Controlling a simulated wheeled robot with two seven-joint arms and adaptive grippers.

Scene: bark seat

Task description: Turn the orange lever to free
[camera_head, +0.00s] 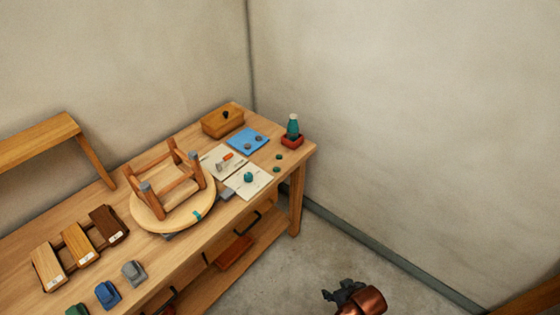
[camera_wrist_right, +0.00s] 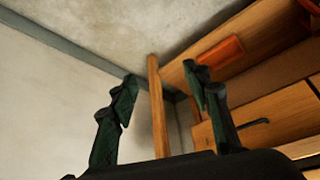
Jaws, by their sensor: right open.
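A small orange lever (camera_head: 228,156) sits by a grey fitting on a white card (camera_head: 213,168) on the workbench, right of the upturned stool. It is too small to tell which way it is set. My right gripper (camera_head: 337,291) is open and empty, low over the floor, in front of the bench and well apart from the lever. In the right wrist view its two dark green fingers (camera_wrist_right: 162,88) stand wide apart with nothing between them. The lever does not show in that view. My left gripper is not in view.
The upturned stool (camera_head: 150,213) fills the bench's middle. A second white card (camera_head: 262,181) with a teal knob, a blue mat (camera_head: 236,139), a wooden box (camera_head: 210,125) and a teal bottle (camera_head: 293,125) are nearby. A red-orange tray (camera_wrist_right: 220,54) lies on the lower shelf. Floor before the bench is clear.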

